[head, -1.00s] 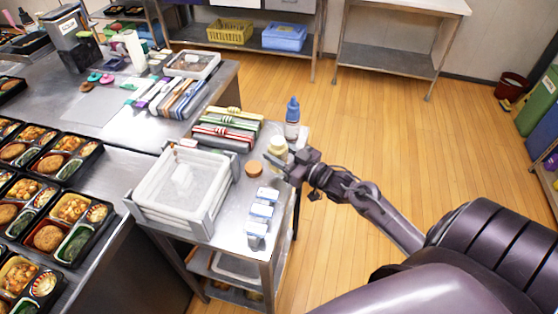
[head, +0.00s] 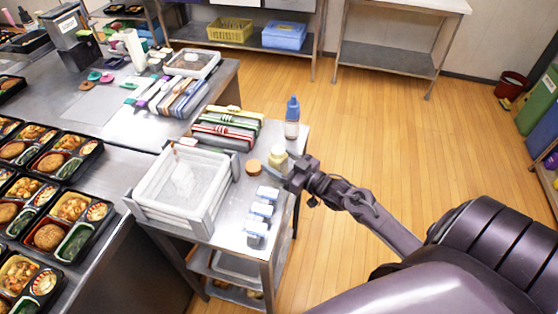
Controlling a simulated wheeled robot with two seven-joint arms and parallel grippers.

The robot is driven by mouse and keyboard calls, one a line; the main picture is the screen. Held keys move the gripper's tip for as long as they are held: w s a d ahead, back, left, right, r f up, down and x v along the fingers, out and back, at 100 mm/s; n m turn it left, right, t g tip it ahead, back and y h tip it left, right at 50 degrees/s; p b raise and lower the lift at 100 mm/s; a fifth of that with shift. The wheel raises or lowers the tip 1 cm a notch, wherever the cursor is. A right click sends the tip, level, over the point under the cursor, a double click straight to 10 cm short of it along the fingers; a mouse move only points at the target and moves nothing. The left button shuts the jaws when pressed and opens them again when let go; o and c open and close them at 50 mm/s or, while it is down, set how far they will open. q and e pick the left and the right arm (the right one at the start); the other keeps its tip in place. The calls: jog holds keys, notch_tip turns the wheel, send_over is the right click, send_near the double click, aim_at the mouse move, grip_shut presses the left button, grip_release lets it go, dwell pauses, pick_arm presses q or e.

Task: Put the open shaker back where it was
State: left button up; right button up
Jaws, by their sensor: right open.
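A pale yellow shaker (head: 278,153) stands on the small steel cart (head: 224,224), near its right edge. Its lower part is partly hidden by my right gripper. My left gripper is not in view.
A blue-capped bottle (head: 292,120) stands behind the shaker. Several small blue-and-white boxes (head: 260,210) stand in front. White stacked trays (head: 183,190) and bundled coloured items (head: 226,130) fill the cart's left and back. Bento trays (head: 50,165) cover the left table.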

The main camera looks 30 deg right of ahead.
jog(key=shift+r, duration=0.25)
jog(key=b+v, duration=0.2)
jog(key=v, duration=0.9)
jog(key=s+f+m+g+h, duration=0.25)
jog(key=s+f+g, duration=0.2)
jog(key=f, duration=1.05)
jog(key=s+f+m+g+h, duration=0.1)
jog(key=s+f+g+h, duration=0.35)
jog(key=f, duration=1.05)
jog(key=s+a+f+g, duration=0.2)
jog(key=s+a+f, duration=0.2)
jog(key=s, duration=0.3)
jog(key=s+a+f+n+g+y, duration=0.1)
jog(key=s+a+f+g, duration=0.1)
jog(key=s+a+f, duration=0.3)
jog(key=s+a+f+n+g, duration=0.1)
jog(key=s+a+f+g, duration=0.2)
jog(key=s+f, duration=0.5)
jog(key=s+a, duration=0.1)
jog(key=s, duration=0.2)
jog(key=shift+s+a+f, duration=0.15)
jog(key=shift+s+f, duration=0.05)
jog(key=shift+s, duration=0.05)
